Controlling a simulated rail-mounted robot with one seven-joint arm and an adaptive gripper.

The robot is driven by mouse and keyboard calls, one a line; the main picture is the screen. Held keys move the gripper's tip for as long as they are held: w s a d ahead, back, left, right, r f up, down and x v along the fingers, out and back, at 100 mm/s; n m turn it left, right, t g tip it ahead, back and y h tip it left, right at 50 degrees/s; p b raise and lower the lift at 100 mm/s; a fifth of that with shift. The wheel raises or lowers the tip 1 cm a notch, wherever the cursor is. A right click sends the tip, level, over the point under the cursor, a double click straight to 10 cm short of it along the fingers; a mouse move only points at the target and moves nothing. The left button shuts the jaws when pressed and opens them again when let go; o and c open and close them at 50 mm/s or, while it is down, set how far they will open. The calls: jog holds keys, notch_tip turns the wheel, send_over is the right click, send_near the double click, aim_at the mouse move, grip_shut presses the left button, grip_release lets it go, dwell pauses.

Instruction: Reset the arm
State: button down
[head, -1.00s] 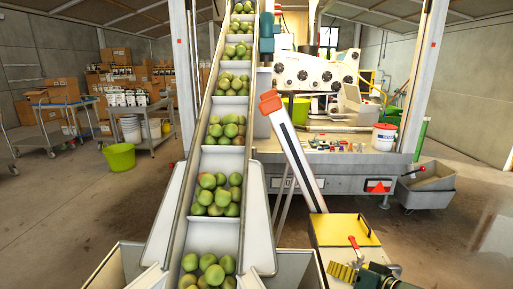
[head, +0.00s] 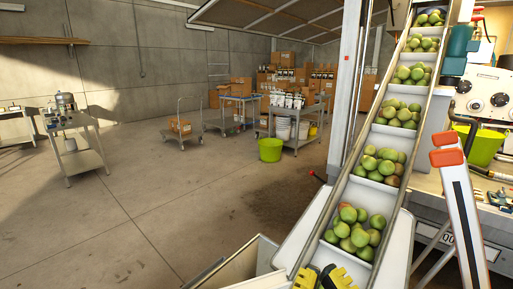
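My gripper (head: 323,278) shows at the bottom edge of the head view as two yellow, ribbed pieces with dark parts between them. It is in front of the lower end of the conveyor. Most of it is cut off by the frame, so its opening is hidden. I see nothing held in the visible part. The rest of my arm is not clearly in view.
The inclined conveyor (head: 378,205) carries green-red fruit (head: 356,232) in white compartments. An orange-capped white post (head: 462,215) stands right of it. A lime tub (head: 270,150), carts (head: 180,127) and a steel table (head: 80,160) stand behind.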

notch_tip(320, 180, up, 30)
jog(key=p, duration=2.7)
jog(key=shift+f, duration=0.15)
